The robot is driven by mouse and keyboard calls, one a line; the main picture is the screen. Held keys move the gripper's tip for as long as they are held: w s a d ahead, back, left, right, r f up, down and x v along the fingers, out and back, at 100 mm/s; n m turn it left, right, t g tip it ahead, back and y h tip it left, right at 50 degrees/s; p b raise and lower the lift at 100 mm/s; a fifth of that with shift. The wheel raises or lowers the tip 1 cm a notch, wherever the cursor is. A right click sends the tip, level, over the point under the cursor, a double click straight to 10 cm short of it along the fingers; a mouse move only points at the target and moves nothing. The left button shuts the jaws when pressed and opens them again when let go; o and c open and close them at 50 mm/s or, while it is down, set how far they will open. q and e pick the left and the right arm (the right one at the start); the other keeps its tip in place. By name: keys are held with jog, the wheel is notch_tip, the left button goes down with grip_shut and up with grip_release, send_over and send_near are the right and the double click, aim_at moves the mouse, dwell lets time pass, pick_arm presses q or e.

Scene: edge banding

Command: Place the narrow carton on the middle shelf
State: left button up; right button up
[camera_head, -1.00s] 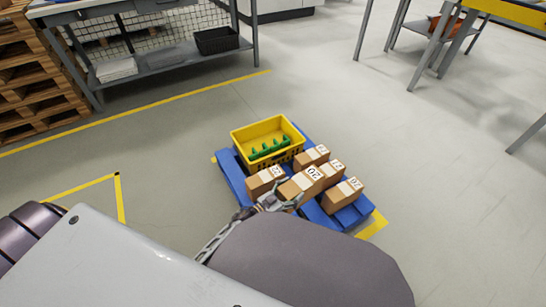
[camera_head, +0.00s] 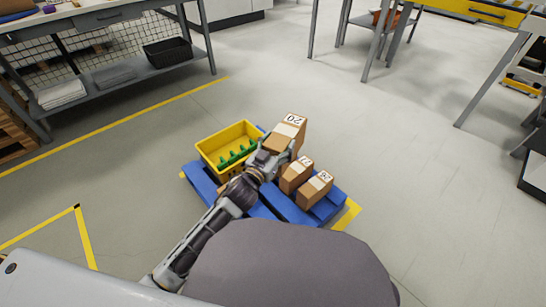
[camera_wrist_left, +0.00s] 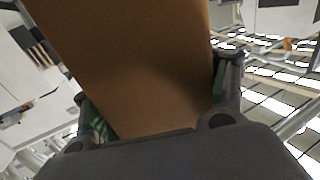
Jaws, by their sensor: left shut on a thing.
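The narrow brown carton (camera_head: 291,130), with a white label strip and a "20" mark, is held up above the blue pallet. My left gripper (camera_head: 271,160) is shut on it, and its fingers clasp the carton's lower part. In the left wrist view the plain brown carton (camera_wrist_left: 145,65) fills the space between the two fingers (camera_wrist_left: 158,110). I cannot single out a middle shelf in these views. My right gripper is not in view.
The blue pallet (camera_head: 262,208) bears a yellow crate (camera_head: 210,150) with green items and other cartons (camera_head: 315,190). A bench with a lower shelf (camera_head: 125,85) stands at upper left; tables stand at upper right. Grey floor (camera_head: 400,160) between is free.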

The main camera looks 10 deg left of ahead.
aim_at(283, 146)
pick_arm(q)
jog(key=r, duration=0.1)
jog(key=s+d+r, duration=0.1)
jog(key=r, duration=0.1)
jog(key=s+d+r, duration=0.1)
jog(key=r, duration=0.1)
jog(key=shift+s+r, duration=0.2)
jog(key=shift+a, duration=0.2)
